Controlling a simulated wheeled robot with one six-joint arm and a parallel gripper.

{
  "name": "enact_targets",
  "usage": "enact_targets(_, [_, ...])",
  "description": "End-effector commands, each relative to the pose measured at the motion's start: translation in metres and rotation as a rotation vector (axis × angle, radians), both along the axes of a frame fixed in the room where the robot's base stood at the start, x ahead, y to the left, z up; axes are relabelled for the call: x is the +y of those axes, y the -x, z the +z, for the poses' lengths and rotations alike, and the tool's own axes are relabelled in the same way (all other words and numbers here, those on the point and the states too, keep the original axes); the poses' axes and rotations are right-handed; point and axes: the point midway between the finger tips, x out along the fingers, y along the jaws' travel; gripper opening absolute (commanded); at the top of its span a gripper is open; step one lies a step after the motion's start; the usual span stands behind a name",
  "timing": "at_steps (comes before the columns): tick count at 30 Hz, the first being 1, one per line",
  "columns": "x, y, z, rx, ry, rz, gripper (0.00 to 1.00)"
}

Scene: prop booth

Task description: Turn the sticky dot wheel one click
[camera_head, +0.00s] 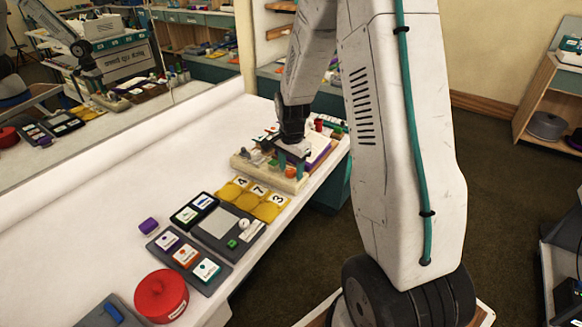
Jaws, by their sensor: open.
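My gripper (291,163) points down over a cream board (243,166) at the far right end of the white table. A small orange-red round piece (290,172) sits right beside the fingers. I cannot tell for sure which thing is the sticky dot wheel. A red round drum (161,295) stands at the near edge of the table, well apart from my gripper. My arm and gripper hide part of the board.
Yellow number tiles (260,193), a dark frame with a grey panel (218,225) and a dark card tray (187,259) lie between the board and drum. A purple block (148,226) lies left of them. A mirror (100,80) runs behind.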

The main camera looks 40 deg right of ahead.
Motion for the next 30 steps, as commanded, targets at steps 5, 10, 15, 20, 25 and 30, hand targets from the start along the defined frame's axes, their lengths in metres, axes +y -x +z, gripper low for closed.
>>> enact_targets(5, [0.0000,0.0000,0.0003,0.000,0.000,0.000,0.30])
enact_targets(10, [0.0000,0.0000,0.0004,0.000,0.000,0.000,0.07])
enact_targets(15, [0.0000,-0.0001,0.0005,0.000,0.000,0.011,0.08])
enact_targets(20, [-0.0001,-0.0001,0.0006,0.000,0.000,0.059,0.08])
enact_targets(25, [-0.0002,-0.0001,0.0006,0.000,0.000,0.161,0.08])
enact_targets(30, [-0.0003,0.0000,0.0007,0.000,0.000,0.308,0.08])
